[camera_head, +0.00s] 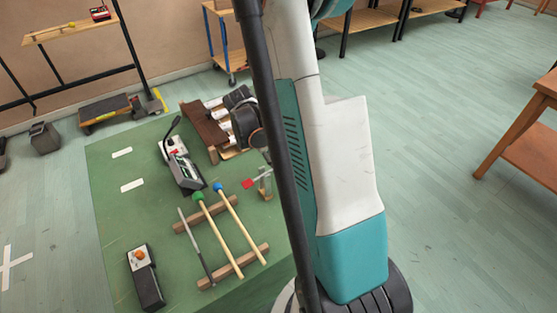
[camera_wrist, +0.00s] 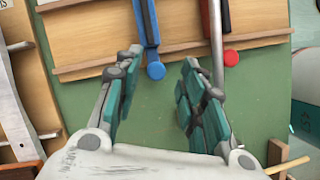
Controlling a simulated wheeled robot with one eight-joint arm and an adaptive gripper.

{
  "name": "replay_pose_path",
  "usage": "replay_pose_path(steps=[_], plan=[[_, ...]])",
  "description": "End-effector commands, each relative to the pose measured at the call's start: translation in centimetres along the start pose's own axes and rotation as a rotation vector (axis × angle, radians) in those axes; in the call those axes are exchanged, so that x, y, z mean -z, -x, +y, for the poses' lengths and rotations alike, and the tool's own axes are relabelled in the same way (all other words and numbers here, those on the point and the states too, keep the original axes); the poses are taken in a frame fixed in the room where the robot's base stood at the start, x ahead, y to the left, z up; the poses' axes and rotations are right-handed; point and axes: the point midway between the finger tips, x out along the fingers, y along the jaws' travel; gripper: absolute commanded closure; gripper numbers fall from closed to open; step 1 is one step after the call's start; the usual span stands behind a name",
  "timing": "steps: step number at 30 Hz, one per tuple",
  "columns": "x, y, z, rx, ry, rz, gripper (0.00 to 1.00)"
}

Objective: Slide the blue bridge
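In the wrist view, a blue bar (camera_wrist: 146,32) with a round blue knob at its near end lies across a pale wooden board (camera_wrist: 90,30). It is the only blue piece there that could be the blue bridge. My gripper (camera_wrist: 160,64) is open, its teal-padded fingers apart with the knob between their tips. I see no clear contact. In the head view my column and arm hide much of the work area. I cannot make out the bridge there.
A metal rod (camera_wrist: 217,40) and a red disc (camera_wrist: 231,58) sit close to the right finger. On the green table (camera_head: 115,205), mallets rest on wooden bars (camera_head: 232,268), near a black box with an orange knob (camera_head: 145,278) and a meter-like device (camera_head: 182,165). The table's left side is mostly clear.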

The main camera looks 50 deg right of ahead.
Motion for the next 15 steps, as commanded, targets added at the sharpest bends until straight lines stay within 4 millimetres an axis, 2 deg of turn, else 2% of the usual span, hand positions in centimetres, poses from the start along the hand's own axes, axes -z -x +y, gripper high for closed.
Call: replay_pose_path(steps=[15], plan=[[0.0,9.2,-0.1,0.0,0.001,0.0,0.63]])
